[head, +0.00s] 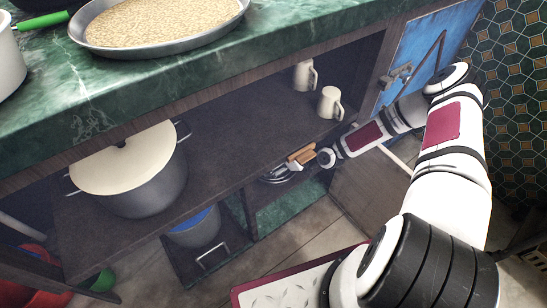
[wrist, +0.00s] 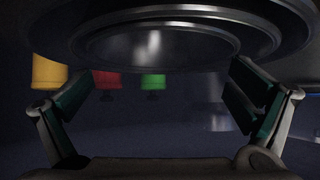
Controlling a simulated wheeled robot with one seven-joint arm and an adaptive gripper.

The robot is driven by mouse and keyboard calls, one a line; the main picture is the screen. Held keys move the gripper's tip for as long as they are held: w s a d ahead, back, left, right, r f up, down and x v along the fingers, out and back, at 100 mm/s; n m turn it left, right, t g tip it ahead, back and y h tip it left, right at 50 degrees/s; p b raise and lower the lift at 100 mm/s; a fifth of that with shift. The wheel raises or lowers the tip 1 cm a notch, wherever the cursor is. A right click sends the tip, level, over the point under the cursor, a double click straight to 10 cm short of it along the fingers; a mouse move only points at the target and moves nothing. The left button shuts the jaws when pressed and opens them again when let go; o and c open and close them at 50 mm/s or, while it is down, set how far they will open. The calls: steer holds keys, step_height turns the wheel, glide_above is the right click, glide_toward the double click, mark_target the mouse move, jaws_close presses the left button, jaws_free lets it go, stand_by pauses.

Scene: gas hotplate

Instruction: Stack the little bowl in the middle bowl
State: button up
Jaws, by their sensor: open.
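My gripper (wrist: 162,108) is open in the wrist view, one finger at each side, with nothing seen between them. A large, dark, shiny metal form with round concentric steps (wrist: 150,40) fills the top of that view, very close. I cannot tell whether it is a bowl or a stack of bowls. In the head view my arm reaches down to the shelf's right end, beside small metallic pieces (head: 276,178) and orange-brown pieces (head: 302,154), too small to make out. The little and middle bowls cannot be told apart with certainty in either view.
A large lidded pot (head: 150,190) and two cream mugs (head: 330,103) stand on the shelf under the green marble counter (head: 200,62). A blue-lined bucket (head: 194,228) is below. Yellow (wrist: 48,72), red (wrist: 107,80) and green (wrist: 152,81) objects show beyond my gripper.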

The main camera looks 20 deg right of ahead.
steer(key=shift+d+r+p, duration=0.1)
steer(key=shift+r+p, duration=0.65)
steer(key=shift+r, duration=0.05)
steer(key=p+v, duration=0.3)
steer(key=v, duration=0.8)
steer(key=shift+s+d, duration=0.25)
steer(key=shift+s, duration=0.05)
